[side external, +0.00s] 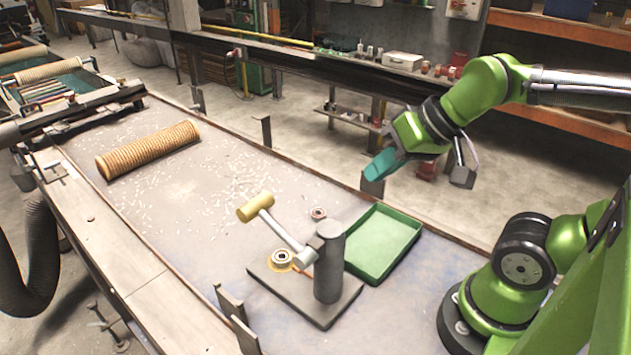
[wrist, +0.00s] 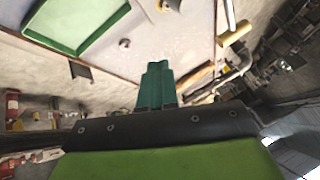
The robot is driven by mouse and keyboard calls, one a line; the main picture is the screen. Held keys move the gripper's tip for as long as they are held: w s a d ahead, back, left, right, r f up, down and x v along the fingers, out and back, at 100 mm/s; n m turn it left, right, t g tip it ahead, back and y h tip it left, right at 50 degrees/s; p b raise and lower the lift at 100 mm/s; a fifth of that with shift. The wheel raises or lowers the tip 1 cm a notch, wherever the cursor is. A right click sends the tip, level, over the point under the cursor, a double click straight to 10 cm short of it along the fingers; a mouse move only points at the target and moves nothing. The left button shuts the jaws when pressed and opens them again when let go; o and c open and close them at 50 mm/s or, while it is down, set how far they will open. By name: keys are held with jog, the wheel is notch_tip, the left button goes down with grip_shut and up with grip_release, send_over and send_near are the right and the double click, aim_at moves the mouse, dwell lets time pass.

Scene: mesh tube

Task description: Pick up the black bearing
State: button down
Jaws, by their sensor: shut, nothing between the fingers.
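A ring-shaped bearing (side external: 282,257), dark and silvery with a yellowish ring around it, lies on the dark base plate, left of the grey post. A smaller reddish-brown ring (side external: 318,213) lies on the table behind it; I cannot tell from its colour whether either is the black bearing. My gripper (side external: 378,172) has teal fingers and hangs in the air over the table's far edge, well above and right of both rings. The fingers also show in the wrist view (wrist: 156,72), together, with nothing between them. A small ring (wrist: 162,5) shows at the top there.
A green tray (side external: 385,240) lies right of the grey post (side external: 329,262). A ribbed tan tube (side external: 148,150) lies at the far left. White chips litter the table's middle. Metal stakes line the table edges.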

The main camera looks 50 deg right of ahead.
jog(key=c, duration=0.6)
grip_release()
